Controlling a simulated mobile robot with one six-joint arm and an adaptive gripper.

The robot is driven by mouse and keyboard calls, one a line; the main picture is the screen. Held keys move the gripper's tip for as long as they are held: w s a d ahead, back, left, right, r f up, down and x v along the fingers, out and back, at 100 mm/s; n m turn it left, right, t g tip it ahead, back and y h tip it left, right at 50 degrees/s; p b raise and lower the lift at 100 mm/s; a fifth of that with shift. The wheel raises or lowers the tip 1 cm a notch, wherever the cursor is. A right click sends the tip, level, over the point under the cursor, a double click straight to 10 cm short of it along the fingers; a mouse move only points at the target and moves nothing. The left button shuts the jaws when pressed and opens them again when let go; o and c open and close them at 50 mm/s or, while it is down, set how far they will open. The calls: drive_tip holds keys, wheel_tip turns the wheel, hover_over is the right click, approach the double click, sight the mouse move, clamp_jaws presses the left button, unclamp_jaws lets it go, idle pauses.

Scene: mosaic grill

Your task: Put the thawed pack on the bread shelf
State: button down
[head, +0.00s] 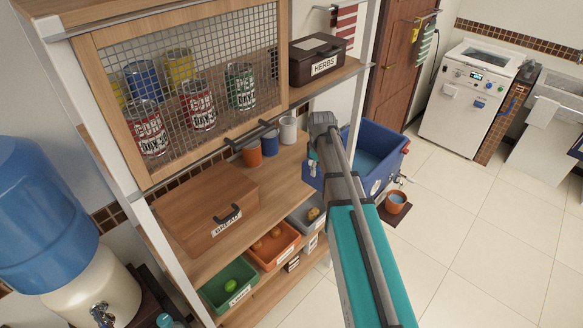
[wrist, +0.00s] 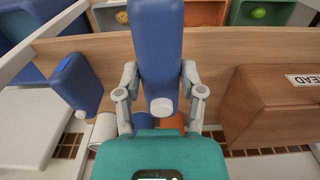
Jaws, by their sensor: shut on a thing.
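My gripper (wrist: 161,88) is shut on a blue pack (wrist: 161,45) with a white cap, its fingers on either side. In the head view the arm hides most of the gripper and the pack. The bread shelf (head: 277,180) is the wooden board bearing a brown box (head: 208,215) labelled bread. In the wrist view this shelf (wrist: 225,46) lies behind the pack, with the bread box (wrist: 268,106) to the right. I cannot tell whether the pack touches the shelf, or whether it is thawed.
Orange (head: 252,153), blue (head: 270,143) and white (head: 288,130) cups stand at the shelf's back. Above is a mesh-fronted cabinet (head: 185,85) of cans. Below are bins of produce, including a green one (head: 229,285). A blue cooler (head: 375,150) stands right of the shelving.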

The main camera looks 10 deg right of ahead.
drive_tip(key=w+a+f+b, duration=0.3)
drive_tip(key=w+a, duration=0.4)
drive_tip(key=w, duration=0.2)
drive_tip(key=shift+w, duration=0.35)
drive_tip(key=shift+f, duration=0.1)
wheel_tip(320, 180, down, 3)
drive_tip(key=b, duration=0.3)
drive_tip(key=shift+f+b, duration=0.2)
drive_tip(key=shift+b, duration=0.15)
drive_tip(key=shift+w+a+f, duration=0.2)
drive_tip(key=shift+f, duration=0.05)
drive_tip(key=shift+f+b, duration=0.15)
drive_tip(key=shift+b, duration=0.2)
drive_tip(key=shift+c, duration=1)
unclamp_jaws()
